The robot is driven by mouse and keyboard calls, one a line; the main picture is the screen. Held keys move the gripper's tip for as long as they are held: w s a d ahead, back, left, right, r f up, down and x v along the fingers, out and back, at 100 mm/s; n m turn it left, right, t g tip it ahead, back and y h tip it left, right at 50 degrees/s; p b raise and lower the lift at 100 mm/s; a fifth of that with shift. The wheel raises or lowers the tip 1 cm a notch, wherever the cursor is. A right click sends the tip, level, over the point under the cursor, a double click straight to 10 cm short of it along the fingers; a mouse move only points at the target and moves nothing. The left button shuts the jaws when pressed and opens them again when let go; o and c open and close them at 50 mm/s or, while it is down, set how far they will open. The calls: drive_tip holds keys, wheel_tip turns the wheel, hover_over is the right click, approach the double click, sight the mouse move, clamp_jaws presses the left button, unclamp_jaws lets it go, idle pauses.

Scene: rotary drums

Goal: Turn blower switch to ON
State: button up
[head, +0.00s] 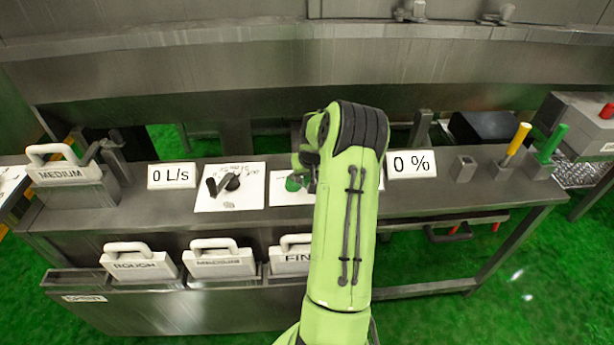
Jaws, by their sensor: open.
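Two white switch plates lie on the grey bench top. The left plate (247,196) carries a black lever handle (222,184); its printing is too small to read. The middle plate (284,198) carries a green round part (294,183) and is largely hidden behind my arm. I cannot tell which plate is the blower switch or read an ON mark. My gripper (311,182) is mostly hidden by my wrist, over or beside the middle plate; its fingers do not show clearly. I see nothing held, and cannot tell whether it touches the plate.
Signs read "0 L/s" (171,176) and "0 %" (411,164). A MEDIUM block (65,176) stands at the left bench end. ROUGH (139,263), MEDIUM (219,261) and a partly hidden block (285,257) sit in the front rack. Yellow (518,138) and green (552,144) handles stand right.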

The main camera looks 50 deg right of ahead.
clamp_jaws()
idle(0.3)
